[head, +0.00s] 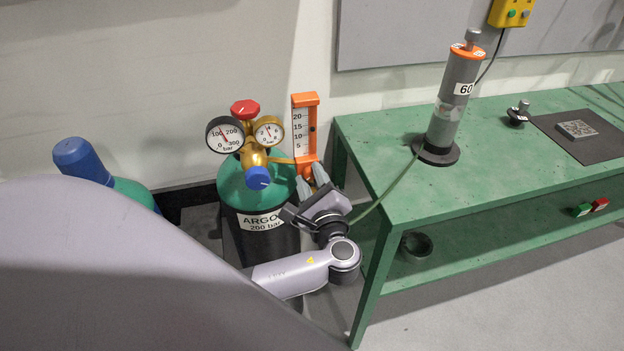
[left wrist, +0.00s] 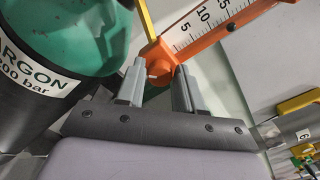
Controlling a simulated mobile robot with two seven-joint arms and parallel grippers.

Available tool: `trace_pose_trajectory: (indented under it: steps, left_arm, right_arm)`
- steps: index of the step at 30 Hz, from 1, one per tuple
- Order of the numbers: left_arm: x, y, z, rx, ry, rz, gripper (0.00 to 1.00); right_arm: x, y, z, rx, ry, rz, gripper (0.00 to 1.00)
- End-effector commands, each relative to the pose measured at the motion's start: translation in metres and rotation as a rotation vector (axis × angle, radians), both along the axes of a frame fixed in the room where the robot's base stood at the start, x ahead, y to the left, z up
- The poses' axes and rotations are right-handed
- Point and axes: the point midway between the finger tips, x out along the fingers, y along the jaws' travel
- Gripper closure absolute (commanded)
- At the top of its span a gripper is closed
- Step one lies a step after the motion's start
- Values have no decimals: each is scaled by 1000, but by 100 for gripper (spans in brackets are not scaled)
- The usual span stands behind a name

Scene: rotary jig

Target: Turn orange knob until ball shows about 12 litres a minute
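The flow meter (head: 305,125) has an orange frame and a white scale marked 5 to 20. It stands beside the gas regulator, and its scale also shows in the left wrist view (left wrist: 205,22). The orange knob (left wrist: 157,74) at its lower end has a small white mark. My left gripper (head: 312,174) is just below the flow meter. In the left wrist view its two grey fingers (left wrist: 159,72) are apart, one on each side of the knob. I cannot tell whether they touch it. I cannot make out the ball's reading. My right gripper is not in view.
A green-topped argon cylinder (head: 262,222) carries a brass regulator with two gauges (head: 225,135), a red cap and a blue knob (head: 258,178). A green bench (head: 400,204) stands to the right. A hose (head: 388,187) runs from near the meter to a grey tube (head: 452,100).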

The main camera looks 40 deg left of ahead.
Motion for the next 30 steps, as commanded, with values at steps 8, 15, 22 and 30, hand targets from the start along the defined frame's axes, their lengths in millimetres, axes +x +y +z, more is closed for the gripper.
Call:
trace_pose_trajectory:
  steps: [8, 15, 22, 30]
  left_arm:
    - [0, 0, 0, 1, 2, -1, 45]
    - [-12, -15, -2, -3, 2, -5, 45]
    - [-36, -43, -2, -2, 2, -3, 45]
    - [-47, -55, 0, 0, 2, 0, 45]
  right_arm:
    - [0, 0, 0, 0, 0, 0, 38]
    - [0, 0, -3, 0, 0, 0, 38]
    - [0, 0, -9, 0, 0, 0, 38]
    - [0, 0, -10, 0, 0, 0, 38]
